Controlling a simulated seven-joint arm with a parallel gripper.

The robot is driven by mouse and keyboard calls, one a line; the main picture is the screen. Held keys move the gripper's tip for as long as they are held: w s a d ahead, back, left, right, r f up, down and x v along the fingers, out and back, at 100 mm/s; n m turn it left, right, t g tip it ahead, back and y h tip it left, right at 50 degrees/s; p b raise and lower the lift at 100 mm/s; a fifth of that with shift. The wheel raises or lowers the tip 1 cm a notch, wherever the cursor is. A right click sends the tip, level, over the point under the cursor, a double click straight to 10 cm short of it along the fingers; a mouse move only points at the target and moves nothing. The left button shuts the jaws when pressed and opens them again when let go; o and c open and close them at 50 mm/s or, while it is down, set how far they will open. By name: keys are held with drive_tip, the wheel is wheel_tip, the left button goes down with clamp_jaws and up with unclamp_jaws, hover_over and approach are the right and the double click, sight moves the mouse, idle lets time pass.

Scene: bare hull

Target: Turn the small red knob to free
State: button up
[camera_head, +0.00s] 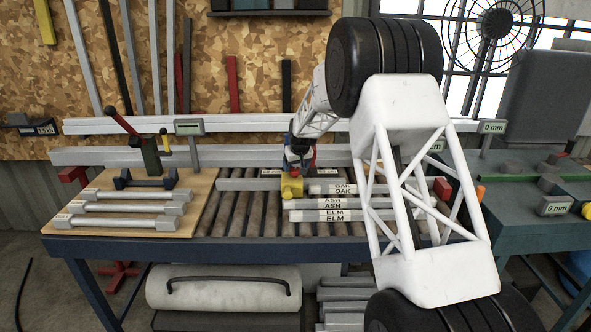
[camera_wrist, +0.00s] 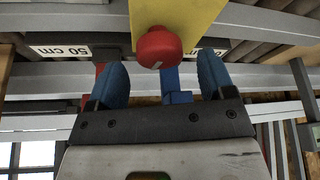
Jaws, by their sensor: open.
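The small red knob (camera_wrist: 159,47) sticks out from a yellow block (camera_wrist: 180,12) in the wrist view. A small pale mark shows on its lower edge. My gripper (camera_wrist: 161,72) is open, with one blue finger on each side of the knob's line and a gap to it on both sides. The fingertips look close to the knob, but I cannot tell whether they reach around it. In the head view, my gripper (camera_head: 298,160) is just above the yellow block (camera_head: 291,188) on the roller bench.
Labelled pale bars (camera_head: 330,203) lie on the rollers (camera_head: 240,212) right of the block. A wooden board (camera_head: 110,228) with grey bars and a red-handled clamp (camera_head: 140,140) is at left. Long grey rails run behind. A label reading 50 cm (camera_wrist: 60,52) shows in the wrist view.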

drive_tip(key=shift+x, duration=0.95)
drive_tip(key=c, duration=0.9)
